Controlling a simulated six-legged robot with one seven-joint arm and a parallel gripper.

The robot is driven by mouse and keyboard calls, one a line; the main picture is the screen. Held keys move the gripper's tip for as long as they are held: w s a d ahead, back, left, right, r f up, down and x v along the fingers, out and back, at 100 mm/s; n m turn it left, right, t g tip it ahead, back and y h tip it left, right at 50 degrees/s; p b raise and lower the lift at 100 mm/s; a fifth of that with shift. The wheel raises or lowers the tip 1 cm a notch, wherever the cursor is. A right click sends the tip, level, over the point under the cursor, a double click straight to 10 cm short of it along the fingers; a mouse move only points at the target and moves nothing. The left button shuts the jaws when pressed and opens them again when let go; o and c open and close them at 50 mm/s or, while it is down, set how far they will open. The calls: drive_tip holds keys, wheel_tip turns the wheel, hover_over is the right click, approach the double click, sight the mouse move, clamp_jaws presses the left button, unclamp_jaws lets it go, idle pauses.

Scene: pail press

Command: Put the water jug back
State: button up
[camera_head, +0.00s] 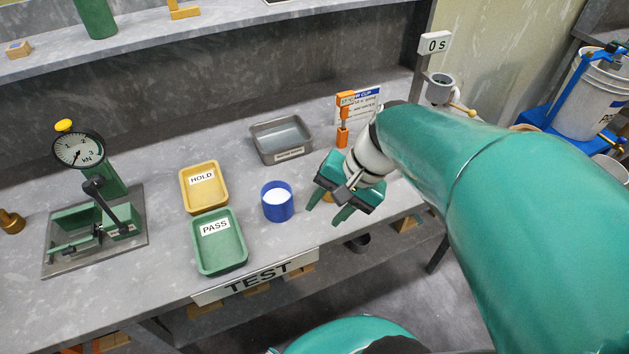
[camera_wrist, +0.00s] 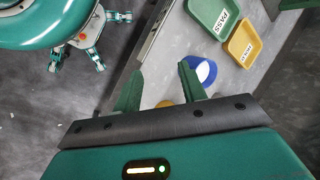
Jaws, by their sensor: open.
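A round blue container (camera_head: 266,207) with a white inside stands upright on the grey bench, right of the trays. It may be the water jug; I see no handle or spout, and nothing else is clearly a jug. It also shows in the wrist view (camera_wrist: 186,74), beyond the right finger. My gripper (camera_head: 327,212) is open and empty, pointing down over the bench front, to the right of the blue container and apart from it. In the wrist view, a small brass-yellow thing (camera_wrist: 165,103) shows between my open fingers (camera_wrist: 160,88), partly hidden.
A yellow HOLD tray (camera_head: 203,199), a green PASS tray (camera_head: 220,260) and a grey tray (camera_head: 281,158) lie on the bench. A gauge press (camera_head: 97,232) stands left. An orange tool (camera_head: 345,115) and flow-cup card stand behind my gripper. A white pail (camera_head: 592,100) is at far right.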

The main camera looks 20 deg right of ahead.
wheel_tip(320, 180, up, 7)
drive_tip(key=s+a+n+t+h, duration=0.2)
drive_tip(key=n+t+h, duration=0.1)
drive_tip(key=n, duration=0.5)
drive_tip(key=shift+s+a+t+h, duration=0.15)
drive_tip(key=shift+a+t+h, duration=0.2)
drive_tip(key=shift+h, duration=0.55)
drive_tip(key=shift+d, duration=0.1)
drive_tip(key=shift+c, duration=0.5)
drive_tip(key=shift+d, duration=0.25)
